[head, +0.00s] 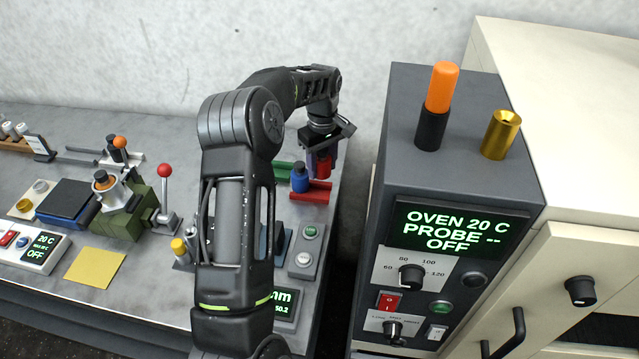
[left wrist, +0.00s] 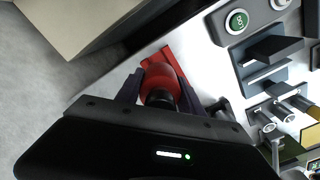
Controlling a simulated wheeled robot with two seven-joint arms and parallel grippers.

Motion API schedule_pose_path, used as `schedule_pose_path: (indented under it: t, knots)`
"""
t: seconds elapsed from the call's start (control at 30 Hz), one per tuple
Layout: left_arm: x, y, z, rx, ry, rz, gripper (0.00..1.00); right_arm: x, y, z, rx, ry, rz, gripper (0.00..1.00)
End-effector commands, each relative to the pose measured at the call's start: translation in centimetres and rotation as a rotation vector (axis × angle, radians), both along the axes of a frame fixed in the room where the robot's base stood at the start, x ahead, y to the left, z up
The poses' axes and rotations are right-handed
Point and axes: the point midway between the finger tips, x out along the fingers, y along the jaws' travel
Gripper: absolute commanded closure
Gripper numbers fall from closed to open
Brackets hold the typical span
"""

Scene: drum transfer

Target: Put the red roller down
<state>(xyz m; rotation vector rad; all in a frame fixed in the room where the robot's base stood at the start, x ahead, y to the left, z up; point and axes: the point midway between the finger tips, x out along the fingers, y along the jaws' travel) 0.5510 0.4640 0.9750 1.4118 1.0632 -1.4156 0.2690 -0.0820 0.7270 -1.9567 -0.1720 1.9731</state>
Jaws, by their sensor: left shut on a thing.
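My left gripper (head: 318,150) is at the back right of the bench, pointing down and shut on the red roller (head: 324,166). In the left wrist view the red roller (left wrist: 161,80) sits between the two dark fingers of the gripper (left wrist: 158,88), with a dark end toward the camera. A red holder (head: 312,191) lies just below and in front of it; part of it shows behind the roller in the left wrist view (left wrist: 150,57). I cannot tell whether the roller touches the holder. My right gripper is out of view.
A blue roller (head: 299,178) stands just left of the held roller, near a green holder (head: 284,168). A button box (head: 306,250) is nearer the front. The dark oven cabinet (head: 455,190) rises to the right, across a gap from the bench edge.

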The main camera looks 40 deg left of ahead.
Motion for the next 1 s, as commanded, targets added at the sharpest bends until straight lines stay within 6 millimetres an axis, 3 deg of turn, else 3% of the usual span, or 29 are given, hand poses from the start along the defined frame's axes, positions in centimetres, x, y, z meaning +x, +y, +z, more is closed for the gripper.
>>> schedule_pose_path:
  t: [0.1, 0.43, 0.73, 1.0]
  knots:
    - [0.0, 0.0, -1.0, 0.001, -0.001, 0.000, 1.00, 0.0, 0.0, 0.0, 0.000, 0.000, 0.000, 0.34]
    - [0.1, 0.0, -1.4, 0.000, -0.002, 0.000, 1.00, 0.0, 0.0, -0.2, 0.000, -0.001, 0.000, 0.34]
    - [0.0, 0.0, -5.9, 0.000, -0.001, 0.000, 1.00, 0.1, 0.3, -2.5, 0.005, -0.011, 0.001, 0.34]
    - [0.1, 0.0, -6.1, 0.001, -0.003, 0.000, 1.00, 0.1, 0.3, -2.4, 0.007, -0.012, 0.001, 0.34]
